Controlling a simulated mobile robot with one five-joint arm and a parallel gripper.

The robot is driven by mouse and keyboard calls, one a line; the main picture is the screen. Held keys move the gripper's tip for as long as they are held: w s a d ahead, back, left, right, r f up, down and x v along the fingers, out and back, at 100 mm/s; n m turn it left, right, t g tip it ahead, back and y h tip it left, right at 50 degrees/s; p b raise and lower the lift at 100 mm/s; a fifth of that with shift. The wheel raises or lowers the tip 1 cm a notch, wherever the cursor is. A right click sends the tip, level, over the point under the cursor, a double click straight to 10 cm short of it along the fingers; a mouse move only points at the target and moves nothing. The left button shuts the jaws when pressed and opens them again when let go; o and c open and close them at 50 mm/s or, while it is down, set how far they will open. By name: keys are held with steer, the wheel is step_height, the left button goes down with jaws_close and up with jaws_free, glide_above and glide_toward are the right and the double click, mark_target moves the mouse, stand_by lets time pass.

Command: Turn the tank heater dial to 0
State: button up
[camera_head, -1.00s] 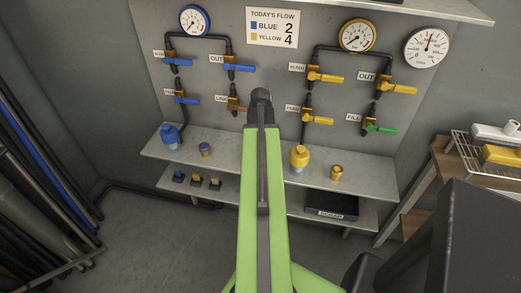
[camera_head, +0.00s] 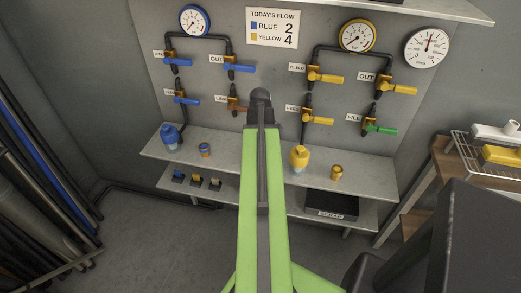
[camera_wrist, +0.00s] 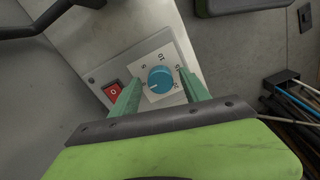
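The heater dial (camera_wrist: 160,79) is a round blue knob on a white plate in the wrist view, with small marks and numbers around it. It sits on a grey box. A white pointer line shows on the knob, toward its lower left. My gripper (camera_wrist: 159,74) is open, with one green finger on each side of the dial. Gaps show between the fingers and the knob; whether the tips reach its depth I cannot tell. In the head view my arm hides the dial and the gripper.
A red switch (camera_wrist: 113,92) marked 0 sits left of the dial. In the head view, a panel holds blue and yellow valves, gauges and a flow sign (camera_head: 272,28). A shelf (camera_head: 225,160) below holds blue and yellow fittings. A wooden rack (camera_head: 425,180) stands at right.

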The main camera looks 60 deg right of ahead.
steer(key=shift+r, duration=0.1)
step_height(320, 180, up, 17)
steer(key=p, duration=1.7)
steer(key=shift+a, duration=0.1)
